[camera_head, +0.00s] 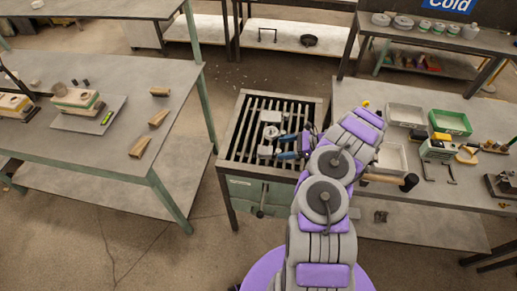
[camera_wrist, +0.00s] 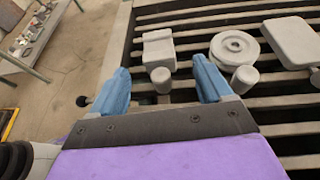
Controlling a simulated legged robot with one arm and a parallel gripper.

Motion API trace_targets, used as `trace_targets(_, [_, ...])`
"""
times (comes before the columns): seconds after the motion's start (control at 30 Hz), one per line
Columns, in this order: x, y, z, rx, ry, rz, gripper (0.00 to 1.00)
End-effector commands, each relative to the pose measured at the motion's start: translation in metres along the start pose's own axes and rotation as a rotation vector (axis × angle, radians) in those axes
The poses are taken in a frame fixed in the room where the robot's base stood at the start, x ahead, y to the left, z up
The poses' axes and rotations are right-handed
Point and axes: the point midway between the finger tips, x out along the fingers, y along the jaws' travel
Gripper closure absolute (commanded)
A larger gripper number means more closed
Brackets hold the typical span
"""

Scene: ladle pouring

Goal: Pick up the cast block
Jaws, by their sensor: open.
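The cast block (camera_wrist: 158,48) is a small grey squarish casting on the slatted grate, with a short round stub (camera_wrist: 161,80) on its near side. In the head view the block (camera_head: 265,152) is the nearest casting on the grate. My gripper (camera_wrist: 160,66) has its two blue fingers apart, one on each side of the stub in the picture, with the block just beyond the tips. Nothing is held. In the head view my gripper (camera_head: 281,147) reaches over the grate from the right. I cannot tell its exact height.
A round grey disc casting (camera_wrist: 235,46) with its own stub lies close beside the right finger. A flat grey casting (camera_wrist: 296,42) lies farther right. The grate table (camera_head: 237,150) has gaps between its bars. Workbenches (camera_head: 180,85) stand to the left and right.

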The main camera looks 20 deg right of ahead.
Motion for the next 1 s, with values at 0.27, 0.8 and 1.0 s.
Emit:
trace_targets(0.27, [0.034, 0.002, 0.001, -0.001, 0.0, 0.004, 0.21])
trace_targets(0.8, [0.071, 0.0, 0.001, -0.002, 0.001, 0.001, 0.21])
trace_targets(1.0, [0.072, 0.0, 0.001, -0.002, 0.001, 0.001, 0.38])
